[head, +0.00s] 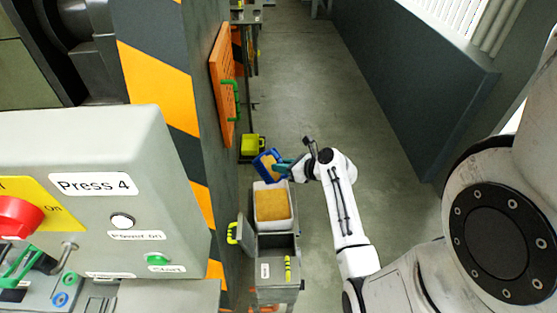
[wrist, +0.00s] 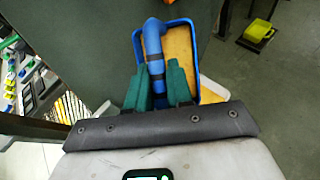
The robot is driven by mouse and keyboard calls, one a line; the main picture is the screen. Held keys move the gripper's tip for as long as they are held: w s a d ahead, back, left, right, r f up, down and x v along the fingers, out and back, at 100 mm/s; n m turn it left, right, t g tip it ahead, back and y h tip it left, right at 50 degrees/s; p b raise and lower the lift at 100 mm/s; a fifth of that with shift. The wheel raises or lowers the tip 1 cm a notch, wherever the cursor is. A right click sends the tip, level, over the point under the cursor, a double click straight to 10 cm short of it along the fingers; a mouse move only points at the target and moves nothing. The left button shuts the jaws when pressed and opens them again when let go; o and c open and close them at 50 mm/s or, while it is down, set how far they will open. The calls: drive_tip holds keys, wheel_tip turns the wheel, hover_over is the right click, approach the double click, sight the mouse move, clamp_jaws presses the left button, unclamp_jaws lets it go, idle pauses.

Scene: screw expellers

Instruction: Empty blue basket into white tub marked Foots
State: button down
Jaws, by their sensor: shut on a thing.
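The blue basket (head: 261,165) is off the floor just beyond the white tub in the head view, and looks tilted. Tan material shows inside it, also in the wrist view (wrist: 182,62). My gripper (head: 283,168) is shut on the basket's blue handle (wrist: 153,45), its green fingers (wrist: 158,85) on either side. The white tub (head: 290,213) stands below and nearer in the head view, with tan material inside. Its edge shows behind the basket in the wrist view (wrist: 212,90). No marking on the tub can be read.
A grey bin with a yellow-black handle (head: 278,250) stands in front of the tub. A yellow container (head: 252,144) sits beyond the basket. The Press 4 control box (head: 90,190) and striped column are at left. Floor to the right is clear up to a dark low wall (head: 410,80).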

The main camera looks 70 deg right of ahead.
sight(286, 177)
drive_tip(key=shift+s+f+t+h+b, duration=0.2)
drive_tip(key=shift+f+t, duration=0.1)
drive_tip(key=shift+f, duration=0.1)
drive_tip(key=shift+s+f+t+h+b, duration=0.1)
drive_tip(key=shift+f+t+b, duration=0.05)
drive_tip(key=shift+f+t, duration=0.2)
drive_tip(key=b, duration=0.1)
drive_tip(key=f+t+b, duration=0.1)
drive_tip(key=b, duration=0.1)
drive_tip(key=shift+s+a, duration=0.15)
drive_tip(key=shift+f+t+b, duration=0.1)
drive_tip(key=shift+t+b, duration=0.25)
drive_tip(key=shift+b, duration=0.6)
drive_tip(key=t+b, duration=0.1)
drive_tip(key=b, duration=0.3)
drive_tip(key=f+t+b, duration=0.1)
drive_tip(key=b, duration=0.3)
drive_tip(key=shift+s+a+f+n+h, duration=0.15)
drive_tip(key=shift+s+f+n+h, duration=0.05)
drive_tip(key=shift+s+n+h, duration=0.2)
drive_tip(key=shift+f+b, duration=0.1)
drive_tip(key=shift+b, duration=0.35)
